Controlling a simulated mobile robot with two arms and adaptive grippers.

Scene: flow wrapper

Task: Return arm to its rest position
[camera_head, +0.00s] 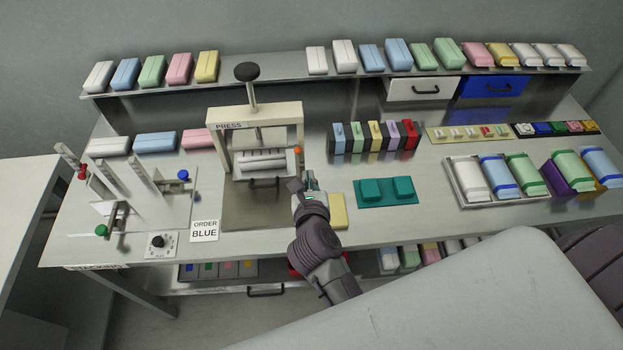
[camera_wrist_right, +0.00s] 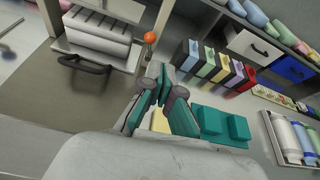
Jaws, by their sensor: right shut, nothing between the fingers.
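My right gripper (camera_head: 311,182) is above the metal table (camera_head: 385,228), just right of the press (camera_head: 212,148). In the right wrist view its teal fingers (camera_wrist_right: 163,88) are shut with nothing between them. The press has a white frame, a black knob on top and a dark handle (camera_wrist_right: 84,64) at its front. An orange ball (camera_wrist_right: 150,37) on the press's right side is close beyond the fingertips; I cannot tell the exact gap. A yellow block (camera_head: 338,210) lies beside my right wrist, partly hidden. My left gripper is not in view.
A teal block fixture (camera_head: 386,192) is right of my arm. Behind it stands a row of coloured holders (camera_head: 374,138). A metal tray (camera_head: 455,184) with wrapped packs is at right. An ORDER BLUE card (camera_head: 204,230) and a dial (camera_head: 161,244) are at front left. A shelf (camera_head: 290,72) runs along the back.

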